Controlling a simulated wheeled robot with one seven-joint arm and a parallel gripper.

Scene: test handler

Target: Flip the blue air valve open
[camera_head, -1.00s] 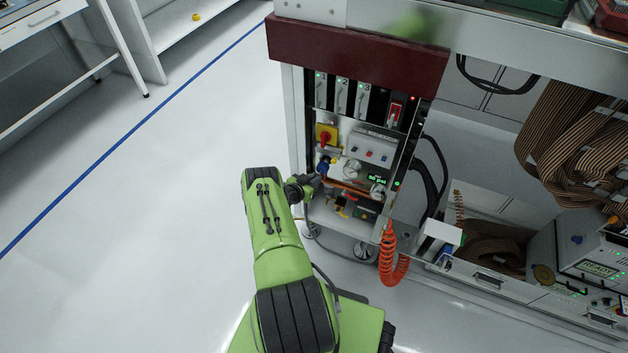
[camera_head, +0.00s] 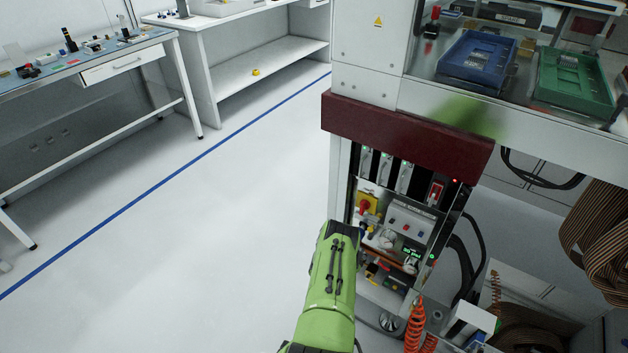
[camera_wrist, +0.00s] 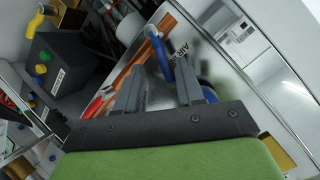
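The blue air valve's lever (camera_wrist: 164,58) shows in the wrist view, with a pale round end at its top, beside a panel label that reads "AIR". The lever runs down into the gap between the fingers of my gripper (camera_wrist: 160,75). The two dark fingers are apart, one on each side of it; I cannot tell whether either touches it. A round blue part (camera_wrist: 209,93) shows beyond the right finger. In the head view my green arm covers the gripper and the valve area.
A copper-coloured bar (camera_wrist: 131,62) runs left of the lever. A dark box with coloured buttons (camera_wrist: 58,73) is farther left. In the head view, the cabinet has a red rotary switch on yellow (camera_head: 366,205), gauges and an orange coiled hose (camera_head: 414,326). Open floor (camera_head: 220,230) lies left.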

